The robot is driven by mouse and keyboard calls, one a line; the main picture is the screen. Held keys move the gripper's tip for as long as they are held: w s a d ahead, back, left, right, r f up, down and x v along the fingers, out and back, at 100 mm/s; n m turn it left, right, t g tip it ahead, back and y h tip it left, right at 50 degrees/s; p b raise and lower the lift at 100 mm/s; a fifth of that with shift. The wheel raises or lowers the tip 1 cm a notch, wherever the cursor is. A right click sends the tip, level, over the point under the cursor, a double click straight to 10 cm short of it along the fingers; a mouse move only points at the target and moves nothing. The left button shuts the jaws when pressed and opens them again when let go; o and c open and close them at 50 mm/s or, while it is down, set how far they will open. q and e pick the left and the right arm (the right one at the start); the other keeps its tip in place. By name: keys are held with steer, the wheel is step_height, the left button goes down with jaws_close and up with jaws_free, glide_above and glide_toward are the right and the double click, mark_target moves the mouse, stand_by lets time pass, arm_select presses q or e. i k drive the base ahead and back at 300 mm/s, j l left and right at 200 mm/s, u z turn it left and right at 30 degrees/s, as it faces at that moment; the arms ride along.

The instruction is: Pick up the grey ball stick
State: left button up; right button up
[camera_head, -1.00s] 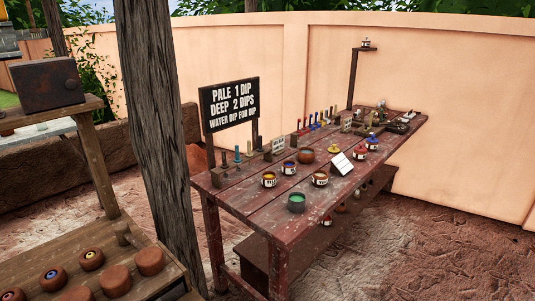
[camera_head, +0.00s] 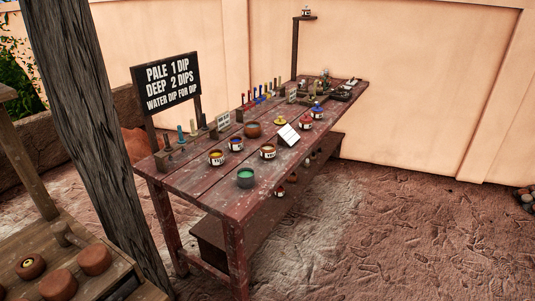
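A long reddish wooden table (camera_head: 190,178) stands in the middle of the head view. Near its left end several small upright sticks stand in a dark holder, among them a teal stick (camera_head: 181,133) and a pale tan stick (camera_head: 193,128). A row of coloured sticks (camera_head: 258,95) stands farther along the back edge. The sticks are too small for me to tell which one is the grey ball stick. Neither of my grippers is in view.
Paint pots, including a green bowl (camera_head: 246,177) and a brown bowl (camera_head: 253,130), and a white card (camera_head: 288,135) are on the table. A dark sign (camera_head: 166,82) stands behind it. A thick post (camera_head: 95,150) and a workbench (camera_head: 20,262) are at left.

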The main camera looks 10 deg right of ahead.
mark_target(205, 128)
steer(key=i+l, duration=0.15)
steer(key=l, duration=0.2)
steer(key=i+l+u, duration=0.15)
steer(key=l, duration=0.25)
steer(key=i+l, duration=0.2)
steer(key=l, duration=0.15)
steer(key=i+l+u, duration=0.1)
steer(key=l, duration=0.3)
steer(key=i+l+u, duration=0.1)
steer(key=l, duration=0.3)
steer(key=i+l, duration=0.2)
steer(key=l, duration=0.2)
steer(key=i+l+u, duration=0.1)
steer(key=l, duration=0.3)
steer(key=i+l+u, duration=0.1)
steer(key=l, duration=0.3)
